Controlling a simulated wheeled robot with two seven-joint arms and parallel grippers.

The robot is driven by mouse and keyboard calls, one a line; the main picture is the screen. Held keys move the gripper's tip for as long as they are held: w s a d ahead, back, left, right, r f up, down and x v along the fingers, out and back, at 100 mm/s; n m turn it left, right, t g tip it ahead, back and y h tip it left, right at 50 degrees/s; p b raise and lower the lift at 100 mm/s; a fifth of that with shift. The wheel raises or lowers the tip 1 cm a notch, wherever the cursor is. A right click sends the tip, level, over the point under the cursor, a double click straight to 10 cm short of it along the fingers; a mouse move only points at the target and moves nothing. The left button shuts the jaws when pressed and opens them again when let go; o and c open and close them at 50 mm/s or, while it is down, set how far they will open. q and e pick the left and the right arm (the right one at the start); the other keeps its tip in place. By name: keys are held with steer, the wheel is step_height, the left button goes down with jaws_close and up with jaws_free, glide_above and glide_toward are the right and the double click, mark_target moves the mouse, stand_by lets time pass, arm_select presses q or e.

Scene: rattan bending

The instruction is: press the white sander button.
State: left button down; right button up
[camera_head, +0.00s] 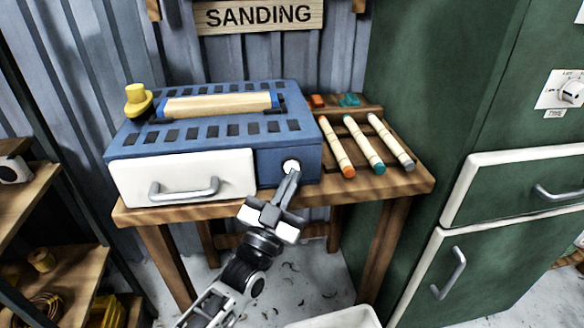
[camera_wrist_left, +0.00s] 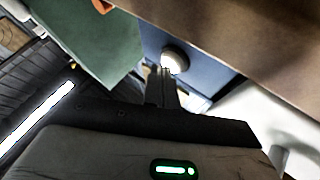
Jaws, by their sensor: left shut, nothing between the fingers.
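The blue sander (camera_head: 215,125) stands on a wooden table. Its round white button (camera_head: 291,166) is on the right of its front face, beside the white drawer. My left gripper (camera_head: 293,176) is shut and empty, with its fingertips right at the lower edge of the button. In the left wrist view the button (camera_wrist_left: 175,60) shows just beyond the tips of the closed fingers (camera_wrist_left: 164,72). I cannot tell whether the tips touch it. My right gripper is not in view.
A white drawer (camera_head: 185,177) with a grey handle is left of the button. Several rattan sticks with coloured ends lie on a wooden rack (camera_head: 350,107) to the right. A green cabinet (camera_head: 440,110) stands at the right, and shelves (camera_head: 70,262) stand at the left.

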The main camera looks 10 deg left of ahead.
arm_select(q)
steer(key=s+d+p, duration=0.2)
steer(key=s, duration=0.3)
steer(key=shift+s+d+p, duration=0.2)
steer(key=shift+s+p, duration=0.1)
steer(key=shift+p, duration=0.05)
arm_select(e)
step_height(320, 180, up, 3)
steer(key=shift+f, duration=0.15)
arm_select(q)
steer(key=s+a+f+n+g+y, duration=0.1)
steer(key=s+a+f+g, duration=0.1)
steer(key=s+f+g, duration=0.4)
steer(key=s+a+f+n+g+y, duration=0.2)
steer(key=s+f+g, duration=0.4)
steer(key=s+f, duration=0.4)
steer(key=shift+s+a+f, duration=0.3)
steer(key=shift+s+f, duration=0.05)
steer(key=shift+f, duration=0.25)
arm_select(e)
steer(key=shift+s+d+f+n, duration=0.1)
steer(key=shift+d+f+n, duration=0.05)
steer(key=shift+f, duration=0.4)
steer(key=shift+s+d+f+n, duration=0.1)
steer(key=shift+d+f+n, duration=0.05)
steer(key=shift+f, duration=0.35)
